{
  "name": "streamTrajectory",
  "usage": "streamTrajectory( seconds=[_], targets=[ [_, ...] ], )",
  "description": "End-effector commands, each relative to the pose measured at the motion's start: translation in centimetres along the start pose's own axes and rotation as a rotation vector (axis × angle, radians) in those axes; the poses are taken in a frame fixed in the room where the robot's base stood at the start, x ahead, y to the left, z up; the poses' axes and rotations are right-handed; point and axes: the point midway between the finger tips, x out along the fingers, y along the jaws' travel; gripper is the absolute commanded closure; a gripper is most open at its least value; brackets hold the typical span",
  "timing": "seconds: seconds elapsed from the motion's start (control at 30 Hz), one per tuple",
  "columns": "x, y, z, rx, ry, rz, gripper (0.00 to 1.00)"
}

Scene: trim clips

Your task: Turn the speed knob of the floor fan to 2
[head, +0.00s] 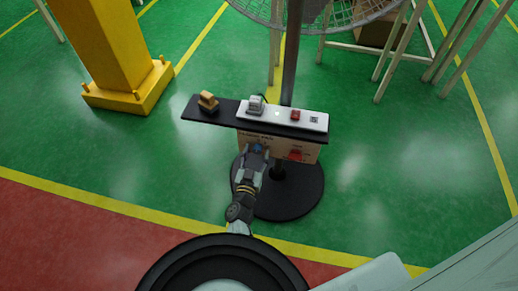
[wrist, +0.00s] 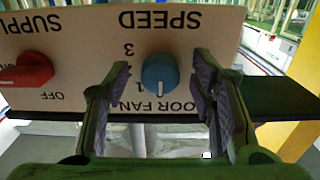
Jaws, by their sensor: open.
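The blue speed knob (wrist: 160,72) is on the front panel (wrist: 75,30), below the word SPEED as lettered, and the wrist view shows it upside down. Its white pointer line points down in that picture. A 3 is printed to its left; the other marks are partly hidden. My gripper (wrist: 161,68) is open, one finger on each side of the knob, with visible gaps. In the head view, my gripper (head: 257,152) is in front of the tan panel (head: 275,141), by the blue knob (head: 258,147). Whether the fingertips reach the knob's depth is unclear.
A red SUPPLY knob (wrist: 27,71) is beside it, near an OFF mark. Above the panel is a dark shelf (head: 222,113) with a white strip (head: 278,114) and small items. The fan pole (head: 291,60) and round base (head: 295,198) stand behind. A yellow post (head: 108,45) is left.

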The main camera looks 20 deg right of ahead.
Motion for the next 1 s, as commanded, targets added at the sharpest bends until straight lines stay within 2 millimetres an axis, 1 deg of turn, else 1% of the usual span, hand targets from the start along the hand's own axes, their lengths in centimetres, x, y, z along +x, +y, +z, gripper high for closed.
streamTrajectory(
  seconds=[0.4,1.0],
  targets=[
    [-0.05,-0.1,0.02,0.0,-0.001,0.0,0.5],
    [-0.03,-0.1,0.02,0.0,-0.001,0.0,0.9]
  ],
)
